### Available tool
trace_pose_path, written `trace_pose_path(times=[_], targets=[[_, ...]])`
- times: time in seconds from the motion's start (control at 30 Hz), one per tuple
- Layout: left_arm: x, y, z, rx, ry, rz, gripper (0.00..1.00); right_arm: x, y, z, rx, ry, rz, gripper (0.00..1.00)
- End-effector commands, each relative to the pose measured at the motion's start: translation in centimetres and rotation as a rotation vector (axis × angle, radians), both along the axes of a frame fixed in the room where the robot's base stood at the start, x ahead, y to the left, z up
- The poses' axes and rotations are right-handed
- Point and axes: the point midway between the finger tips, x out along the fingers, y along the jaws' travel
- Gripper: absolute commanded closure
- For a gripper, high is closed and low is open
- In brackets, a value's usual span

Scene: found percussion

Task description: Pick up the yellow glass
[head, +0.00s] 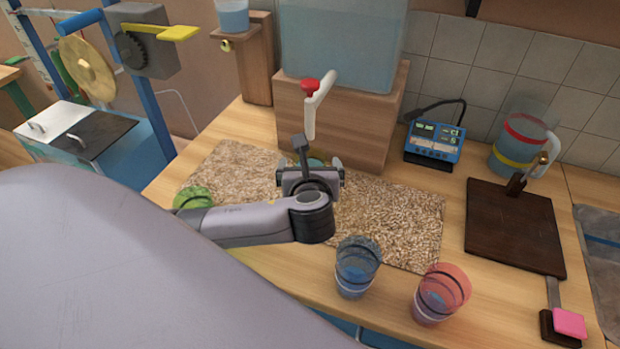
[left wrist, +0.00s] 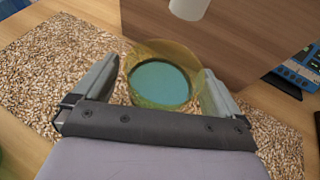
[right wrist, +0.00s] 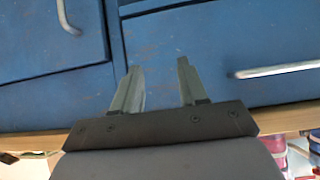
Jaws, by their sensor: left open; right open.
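The yellow glass (left wrist: 136,88) is see-through, with teal liquid or a teal bottom showing inside. In the left wrist view it sits between the two fingers of my left gripper (left wrist: 158,70), which is open. A gap shows beside the right finger; I cannot tell whether either finger touches the glass. In the head view my left gripper (head: 309,165) is over the speckled mat below the tap, and it hides most of the glass. My right gripper (right wrist: 158,67) is open and empty, in front of blue drawers in the right wrist view.
A white tap with a red knob (head: 316,100) hangs from the water tank's wooden base (head: 350,130) just behind. A green glass (head: 193,197) stands left, partly hidden by my arm. A blue glass (head: 355,270) and a red glass (head: 440,295) stand near the front edge.

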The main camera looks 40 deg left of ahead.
Motion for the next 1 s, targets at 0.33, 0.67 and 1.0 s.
trace_pose_path(times=[0.33,0.67,1.0], targets=[[0.01,-0.02,0.13,0.001,-0.003,-0.001,0.81,0.04,0.00,0.05,0.000,-0.001,0.000,0.57],[0.08,0.03,0.19,0.001,-0.003,0.000,0.81,0.05,0.00,0.06,0.000,-0.002,0.000,0.57],[0.73,0.56,0.86,0.002,-0.003,0.000,0.81,0.05,0.00,0.07,0.000,-0.002,0.000,0.57]])
